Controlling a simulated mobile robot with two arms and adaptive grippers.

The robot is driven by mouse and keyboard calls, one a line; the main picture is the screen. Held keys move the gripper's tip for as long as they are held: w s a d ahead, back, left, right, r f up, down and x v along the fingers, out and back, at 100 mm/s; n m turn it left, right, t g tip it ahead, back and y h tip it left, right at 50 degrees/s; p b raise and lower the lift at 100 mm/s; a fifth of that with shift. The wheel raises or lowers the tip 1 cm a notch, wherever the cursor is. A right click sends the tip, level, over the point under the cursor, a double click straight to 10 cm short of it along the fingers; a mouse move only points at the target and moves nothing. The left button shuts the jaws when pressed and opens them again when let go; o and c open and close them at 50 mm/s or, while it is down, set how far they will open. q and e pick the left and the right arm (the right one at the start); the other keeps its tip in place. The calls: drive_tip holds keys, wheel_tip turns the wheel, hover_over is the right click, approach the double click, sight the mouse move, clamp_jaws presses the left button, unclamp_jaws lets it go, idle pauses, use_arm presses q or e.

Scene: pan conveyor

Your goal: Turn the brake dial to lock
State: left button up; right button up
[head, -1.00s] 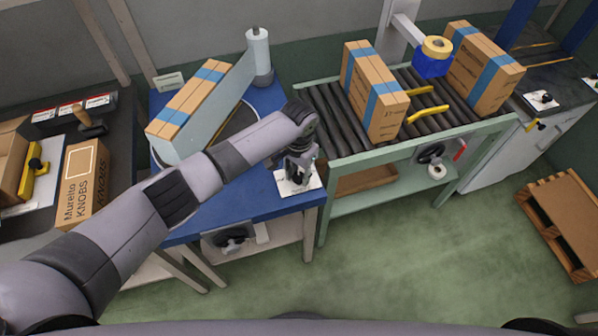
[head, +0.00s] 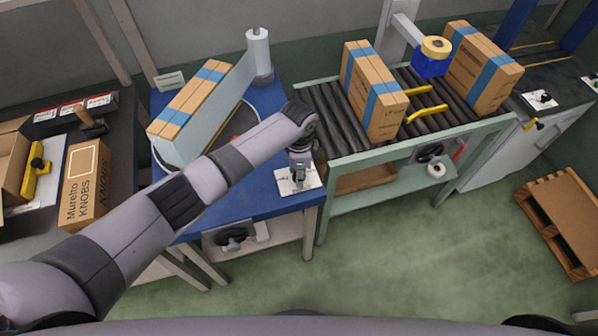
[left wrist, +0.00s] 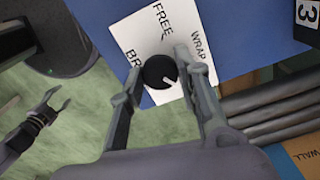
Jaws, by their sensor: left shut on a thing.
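The brake dial (left wrist: 160,71) is a round black knob with a white pointer line, on a white label plate (left wrist: 188,22) at the blue table's corner. In the left wrist view its pointer faces lower right. The plate reads "FREE", "WRAP" and a partly covered word starting "BR"; any lock mark is hidden. My left gripper (left wrist: 158,65) is shut on the dial, one finger on each side. In the head view my left gripper (head: 299,181) points down at the plate (head: 285,184) and hides the dial. My right gripper (left wrist: 60,98) shows open and empty, apart from the table.
A taped carton (head: 190,100) stands on the blue table (head: 260,205) behind my left arm, near a film roll (head: 258,52). The roller conveyor (head: 330,115) with two cartons adjoins on the right. The green floor in front is clear.

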use_arm(q)
drive_tip(key=shift+m, duration=0.4)
drive_tip(key=o, duration=1.1)
drive_tip(key=shift+o, duration=0.2)
drive_tip(key=shift+r, duration=0.1)
wheel_tip(320, 180, up, 12)
idle(0.3)
